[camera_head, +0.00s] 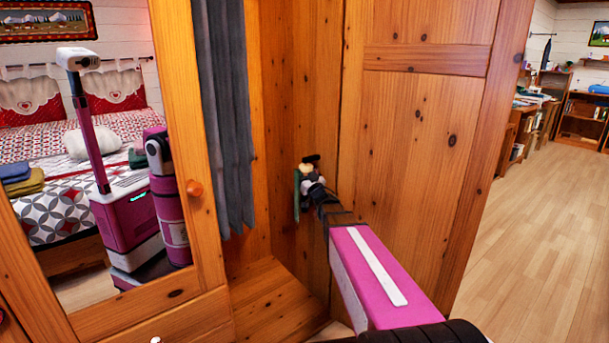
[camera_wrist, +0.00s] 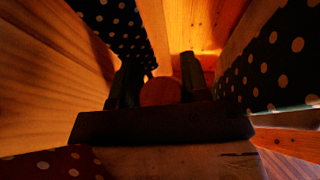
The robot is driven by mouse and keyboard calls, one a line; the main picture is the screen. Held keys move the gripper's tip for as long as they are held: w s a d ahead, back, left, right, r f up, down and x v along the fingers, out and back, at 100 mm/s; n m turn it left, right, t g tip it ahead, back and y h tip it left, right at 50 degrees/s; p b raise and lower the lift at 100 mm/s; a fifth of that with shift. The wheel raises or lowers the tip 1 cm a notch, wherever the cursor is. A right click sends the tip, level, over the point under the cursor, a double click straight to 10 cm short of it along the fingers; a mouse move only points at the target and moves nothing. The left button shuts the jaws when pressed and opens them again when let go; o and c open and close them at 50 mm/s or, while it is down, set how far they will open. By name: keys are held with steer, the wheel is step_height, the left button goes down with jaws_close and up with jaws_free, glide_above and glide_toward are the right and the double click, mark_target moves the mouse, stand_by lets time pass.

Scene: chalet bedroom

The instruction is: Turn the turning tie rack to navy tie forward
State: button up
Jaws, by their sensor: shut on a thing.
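My gripper (camera_head: 313,184) reaches into the open wardrobe, at the small tie rack (camera_head: 305,167) by the inner wall. Mostly hidden by my gripper, the rack shows a pale part, a dark top and a narrow green strip (camera_head: 297,192), perhaps a tie. In the wrist view, my two dark fingers (camera_wrist: 160,80) are shut on a round reddish-brown knob (camera_wrist: 161,93). Dark cloth with pale dots (camera_wrist: 265,62) hangs at the right and upper left; it looks navy or black. Dark red dotted cloth (camera_wrist: 55,163) shows at the lower left. I cannot tell which tie faces forward.
The wardrobe's mirror door (camera_head: 196,188) stands at the left, reflecting the bed and my body. A grey curtain-like cloth (camera_head: 225,115) hangs beside it. A wooden panel (camera_head: 415,130) stands close right of my arm. Clear floor (camera_head: 540,225) lies farther right.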

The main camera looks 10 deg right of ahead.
steer(key=shift+s+a+r+n+g+y, duration=0.1)
steer(key=shift+r+n+g+y, duration=0.15)
steer(key=shift+y, duration=0.3)
steer(key=shift+s+a+n+g+y, duration=0.15)
steer(key=shift+n+y, duration=0.2)
steer(key=shift+y, duration=0.2)
steer(key=shift+d+y, duration=0.1)
steer(key=shift+y, duration=0.2)
steer(key=o, duration=0.9)
steer(key=shift+s+d+f, duration=0.2)
steer(key=shift+s+d, duration=0.05)
steer(key=shift+s, duration=0.1)
steer(key=v, duration=0.9)
steer(key=shift+s+d, duration=0.25)
steer(key=shift+s, duration=0.15)
